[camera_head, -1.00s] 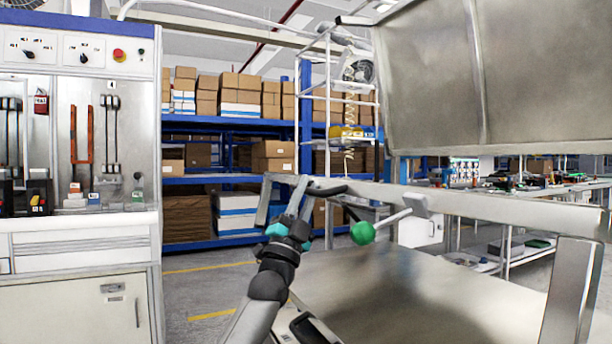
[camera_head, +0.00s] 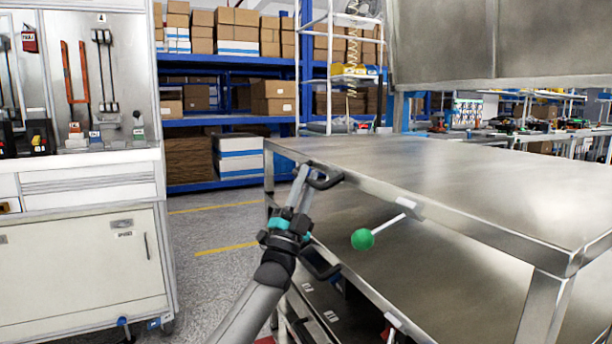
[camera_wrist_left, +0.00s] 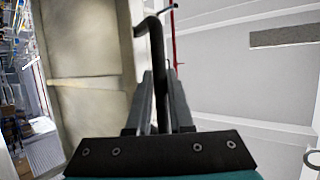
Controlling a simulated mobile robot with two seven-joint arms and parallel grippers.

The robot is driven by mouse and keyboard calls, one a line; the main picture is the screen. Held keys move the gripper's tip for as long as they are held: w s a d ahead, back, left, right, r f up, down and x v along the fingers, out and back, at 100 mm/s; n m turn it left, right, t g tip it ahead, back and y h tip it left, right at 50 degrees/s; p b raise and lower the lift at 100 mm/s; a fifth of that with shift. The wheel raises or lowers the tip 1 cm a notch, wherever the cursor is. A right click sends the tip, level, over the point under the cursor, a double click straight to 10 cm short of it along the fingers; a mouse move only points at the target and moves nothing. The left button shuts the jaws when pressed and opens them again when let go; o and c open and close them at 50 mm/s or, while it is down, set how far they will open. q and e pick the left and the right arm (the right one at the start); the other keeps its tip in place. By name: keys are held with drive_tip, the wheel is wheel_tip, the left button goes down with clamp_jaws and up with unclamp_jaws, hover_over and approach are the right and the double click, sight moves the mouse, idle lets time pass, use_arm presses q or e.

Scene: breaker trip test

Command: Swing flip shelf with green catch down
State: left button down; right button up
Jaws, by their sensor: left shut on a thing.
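The flip shelf (camera_head: 470,185) is a grey metal panel, now lying about flat with its top surface showing. Its green catch (camera_head: 362,239) is a ball on a pale rod hanging aslant from the front edge. A black handle (camera_head: 325,177) sits at the left end of that edge. My left gripper (camera_head: 306,182) is shut on this handle, left of the catch. In the left wrist view the fingers (camera_wrist_left: 159,90) close around the dark bent bar of the handle. Whether the shelf rests fully on its supports I cannot tell. My right gripper is not in view.
A raised grey panel (camera_head: 445,40) hangs above the shelf. A white cabinet (camera_head: 85,260) stands at left. The grey floor (camera_head: 215,230) between is clear.

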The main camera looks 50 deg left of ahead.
use_arm(q)
drive_tip(key=shift+w+d+f, duration=0.15)
drive_tip(key=shift+w+f, duration=0.05)
drive_tip(key=shift+f, duration=0.45)
drive_tip(key=c, duration=1.1)
unclamp_jaws()
drive_tip(key=o, duration=0.3)
drive_tip(key=shift+r, duration=0.2)
drive_tip(key=shift+s, duration=0.15)
drive_tip(key=p+v, duration=0.4)
drive_tip(key=v, duration=1.1)
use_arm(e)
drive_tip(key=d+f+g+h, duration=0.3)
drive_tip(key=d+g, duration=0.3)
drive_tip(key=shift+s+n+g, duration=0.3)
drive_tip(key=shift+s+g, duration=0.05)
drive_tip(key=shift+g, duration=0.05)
